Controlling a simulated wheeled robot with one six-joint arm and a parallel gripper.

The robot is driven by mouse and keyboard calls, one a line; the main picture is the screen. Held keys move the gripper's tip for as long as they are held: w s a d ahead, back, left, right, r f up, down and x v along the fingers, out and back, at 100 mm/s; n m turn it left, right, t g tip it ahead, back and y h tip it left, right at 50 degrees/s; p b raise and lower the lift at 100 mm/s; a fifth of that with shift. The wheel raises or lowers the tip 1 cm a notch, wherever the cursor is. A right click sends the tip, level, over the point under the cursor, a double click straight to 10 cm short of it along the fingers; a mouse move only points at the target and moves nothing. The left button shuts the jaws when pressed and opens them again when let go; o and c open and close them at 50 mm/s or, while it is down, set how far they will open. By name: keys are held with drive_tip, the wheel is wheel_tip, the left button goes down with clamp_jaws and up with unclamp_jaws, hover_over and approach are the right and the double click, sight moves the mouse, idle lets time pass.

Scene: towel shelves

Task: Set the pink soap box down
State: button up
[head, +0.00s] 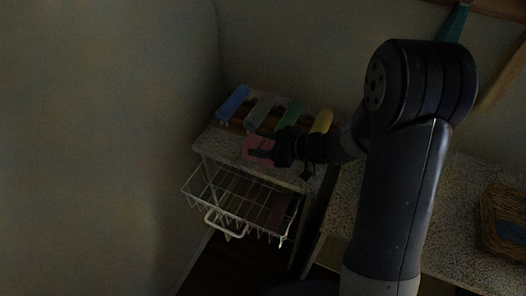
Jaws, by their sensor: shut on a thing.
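The pink soap box (257,144) is at the far end of my arm, over the speckled top of a small shelf unit (221,146). My gripper (262,153) is shut on the pink soap box, and its dark fingers cover part of it. I cannot tell whether the box touches the shelf top or is slightly above it.
Behind the box stand a blue item (234,102), a pale grey item (262,110), a green item (290,116) and a yellow item (321,122). A white wire basket (212,198) sticks out below. A wicker basket (502,222) sits on a speckled counter (450,225) at right.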

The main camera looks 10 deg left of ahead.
drive_tip(key=shift+f, duration=1.6)
drive_tip(key=shift+f, duration=0.1)
drive_tip(key=shift+f, duration=0.15)
drive_tip(key=o, duration=1)
drive_tip(key=shift+o, duration=0.2)
